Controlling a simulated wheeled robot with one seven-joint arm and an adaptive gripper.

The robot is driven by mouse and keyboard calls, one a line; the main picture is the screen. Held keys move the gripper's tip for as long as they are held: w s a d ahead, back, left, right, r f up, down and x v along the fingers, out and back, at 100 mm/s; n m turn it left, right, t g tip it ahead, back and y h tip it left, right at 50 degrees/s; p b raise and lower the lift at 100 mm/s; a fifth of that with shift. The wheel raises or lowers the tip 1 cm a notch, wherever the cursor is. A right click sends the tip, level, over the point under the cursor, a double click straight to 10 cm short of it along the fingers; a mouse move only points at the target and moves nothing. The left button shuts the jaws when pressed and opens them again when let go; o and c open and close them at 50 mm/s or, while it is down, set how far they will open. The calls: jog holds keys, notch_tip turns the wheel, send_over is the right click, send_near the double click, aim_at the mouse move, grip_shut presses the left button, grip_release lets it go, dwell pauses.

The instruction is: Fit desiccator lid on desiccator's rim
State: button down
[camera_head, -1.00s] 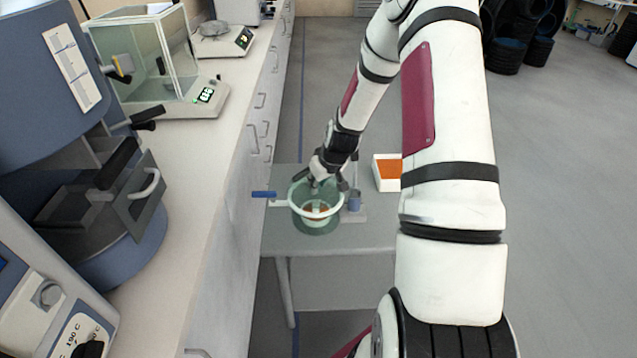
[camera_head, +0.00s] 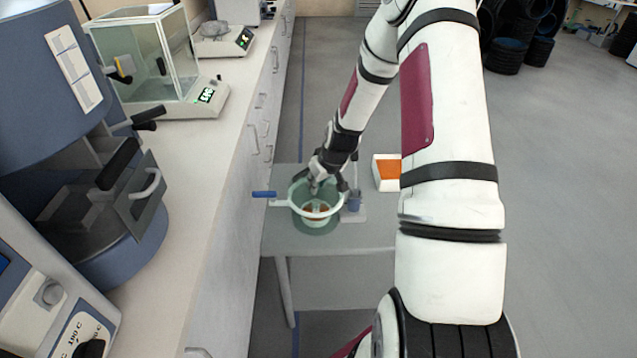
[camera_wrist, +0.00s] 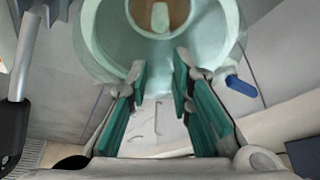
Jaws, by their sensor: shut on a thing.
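The desiccator (camera_head: 316,226) is a pale green, translucent round vessel on the low grey table. Its pale rim and brown inside show in the head view. The wrist view shows the vessel (camera_wrist: 92,45) at the top, with a pale oval piece over brown in its middle. My gripper (camera_head: 328,186) is directly over the vessel, pointing down.
A blue handle (camera_head: 263,194) sticks out left of the vessel. A small blue-grey cup (camera_head: 354,201) stands close on its right, and a white box with orange inside (camera_head: 387,172) is behind. The long counter (camera_head: 215,150) runs along the left; the floor right is open.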

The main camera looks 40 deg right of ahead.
jog(key=shift+f+b, duration=0.35)
jog(key=shift+f, duration=0.55)
jog(key=c, duration=1.3)
grip_release()
jog(key=shift+c, duration=0.2)
jog(key=v, duration=1.2)
